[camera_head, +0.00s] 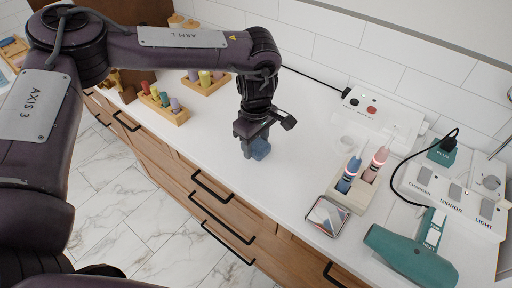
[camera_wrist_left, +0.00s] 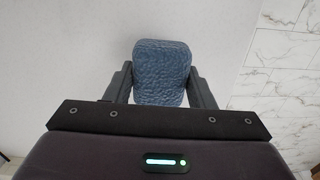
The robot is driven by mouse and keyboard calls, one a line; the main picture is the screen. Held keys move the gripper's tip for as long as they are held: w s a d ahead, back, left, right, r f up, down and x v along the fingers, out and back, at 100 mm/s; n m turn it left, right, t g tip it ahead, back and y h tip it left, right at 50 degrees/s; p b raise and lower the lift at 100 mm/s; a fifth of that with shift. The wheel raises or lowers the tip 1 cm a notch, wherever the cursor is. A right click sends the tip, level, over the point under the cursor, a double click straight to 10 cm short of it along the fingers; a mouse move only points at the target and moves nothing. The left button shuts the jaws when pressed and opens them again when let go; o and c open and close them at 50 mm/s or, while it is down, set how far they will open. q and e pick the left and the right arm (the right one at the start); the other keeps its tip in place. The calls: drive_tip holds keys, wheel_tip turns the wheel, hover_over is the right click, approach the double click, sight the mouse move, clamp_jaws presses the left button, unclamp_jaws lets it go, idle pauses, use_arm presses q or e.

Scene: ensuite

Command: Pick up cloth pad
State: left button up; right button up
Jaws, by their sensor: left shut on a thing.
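The cloth pad (camera_wrist_left: 161,72) is a blue, textured, rounded block. In the left wrist view it sits between the two dark fingers of my left gripper (camera_wrist_left: 161,88), which is shut on it. In the head view the pad (camera_head: 261,149) shows below and right of my left gripper (camera_head: 252,140), over the white counter near its front edge. I cannot tell whether the pad touches the counter. My right gripper is not in view.
The white counter (camera_head: 290,175) is clear around the gripper. To the right are a toothbrush holder (camera_head: 352,192), a framed glass piece (camera_head: 327,216), a green hair dryer (camera_head: 405,255) and a switch box (camera_head: 455,198). Wooden peg racks (camera_head: 165,108) stand to the left.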

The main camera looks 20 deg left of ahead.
use_arm(q)
wheel_tip(320, 180, up, 9)
drive_tip(key=shift+r+b, duration=0.2)
drive_tip(key=shift+b, duration=0.15)
wheel_tip(320, 180, up, 8)
drive_tip(key=r+p, duration=0.1)
drive_tip(key=p, duration=0.1)
hover_over(256, 142)
drive_tip(key=shift+s+f, duration=0.1)
drive_tip(key=shift+f, duration=0.15)
